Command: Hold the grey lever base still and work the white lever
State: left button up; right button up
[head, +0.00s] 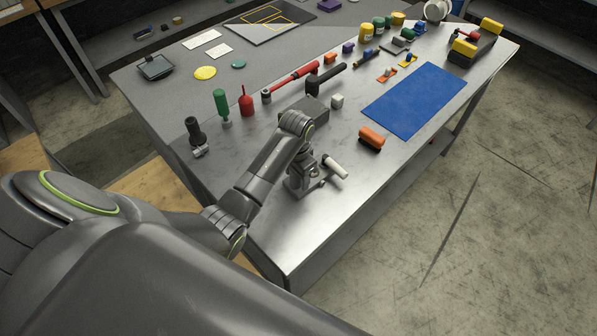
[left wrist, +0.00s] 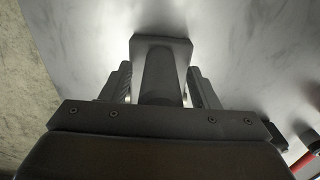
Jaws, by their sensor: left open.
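The grey lever base (head: 299,186) stands on the near part of the metal table, partly hidden by my left arm. The white lever (head: 335,167) sticks out from it to the right and slopes down. My left gripper (head: 304,168) is at the lever base, below the bent wrist. In the left wrist view a grey block with a square plate, apparently the lever base (left wrist: 160,45), lies between the two open fingers, with a finger on each side. Contact cannot be made out. The white lever does not show in that view. My right gripper is not in view.
An orange-topped block (head: 371,138) and a blue mat (head: 414,100) lie to the right. A green-handled tool (head: 220,103) stands at left. The table front beside the lever is clear.

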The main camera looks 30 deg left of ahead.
pick_arm(q)
jog(key=shift+s, duration=0.1)
jog(key=shift+c, duration=1.6)
grip_shut()
dwell(0.3)
